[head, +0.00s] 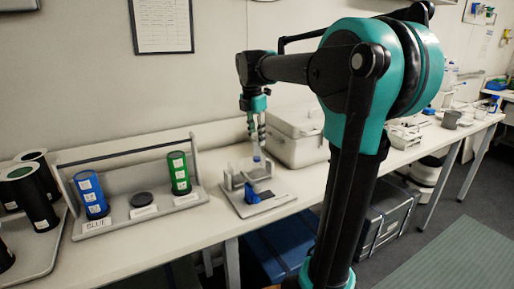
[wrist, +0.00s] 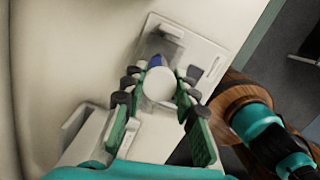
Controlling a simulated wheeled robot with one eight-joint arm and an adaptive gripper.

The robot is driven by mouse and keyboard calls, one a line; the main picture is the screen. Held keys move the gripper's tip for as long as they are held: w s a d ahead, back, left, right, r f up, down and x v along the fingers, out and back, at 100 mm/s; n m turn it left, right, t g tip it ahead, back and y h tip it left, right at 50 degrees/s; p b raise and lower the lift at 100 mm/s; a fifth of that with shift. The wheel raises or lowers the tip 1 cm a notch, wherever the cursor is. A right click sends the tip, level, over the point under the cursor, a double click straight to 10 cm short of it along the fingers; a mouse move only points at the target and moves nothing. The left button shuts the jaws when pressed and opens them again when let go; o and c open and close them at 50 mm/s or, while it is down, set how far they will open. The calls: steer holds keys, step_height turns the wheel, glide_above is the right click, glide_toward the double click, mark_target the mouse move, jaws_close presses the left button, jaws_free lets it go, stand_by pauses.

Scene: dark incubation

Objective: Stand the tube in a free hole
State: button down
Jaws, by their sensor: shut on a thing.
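My gripper (head: 257,143) points down over the bench in the head view. In the wrist view its two green-and-dark fingers (wrist: 158,92) are closed around a round white-topped thing, which looks like the tube (wrist: 158,86). In the head view the pale tube (head: 257,157) shows below the fingers, with a bluish lower part. It hangs over a small grey stand on a flat board (head: 279,202). A blue piece (head: 252,194) is at the front of this stand, and blue also shows beyond the tube in the wrist view (wrist: 155,61). I cannot make out any holes.
A grey carrier (head: 150,224) labelled BLUE stands left, with a blue cylinder (head: 91,195), a green cylinder (head: 179,173) and a dark disc (head: 141,199). Black cylinders (head: 35,201) stand farther left. A pale lidded box (head: 299,138) is close behind my gripper.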

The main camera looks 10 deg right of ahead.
mark_target(257, 147)
steer(key=shift+f, duration=2.1)
steer(key=shift+f, duration=0.1)
steer(key=c, duration=1.2)
jaws_free()
steer(key=r, duration=0.4)
steer(key=a+r, duration=0.1)
steer(key=r, duration=0.7)
steer(key=shift+s+a+r, duration=0.1)
steer(key=shift+s+a, duration=0.05)
steer(key=shift+s, duration=0.25)
